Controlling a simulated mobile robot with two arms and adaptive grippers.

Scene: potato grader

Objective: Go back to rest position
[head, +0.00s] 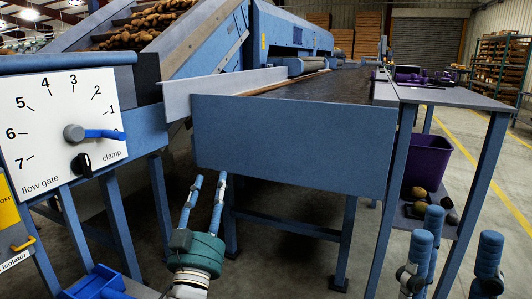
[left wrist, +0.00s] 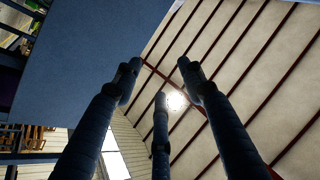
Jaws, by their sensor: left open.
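My left gripper (head: 209,180) stands upright in front of the machine's blue end panel, its fingers pointing up and apart. In the left wrist view its dark fingers (left wrist: 158,80) are spread, with nothing held between them. My right gripper (head: 456,226) is at the lower right of the head view. Its blue fingers point up, stand well apart and hold nothing visible; its lower part is cut off by the frame.
The flow gate dial (head: 45,110) with its blue pointer is at the left. The blue end panel (head: 290,145) of the conveyor is ahead. A purple bin (head: 425,160) and several potatoes (head: 417,193) are on the right, under a side table (head: 455,97). Yellow-lined floor is open at far right.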

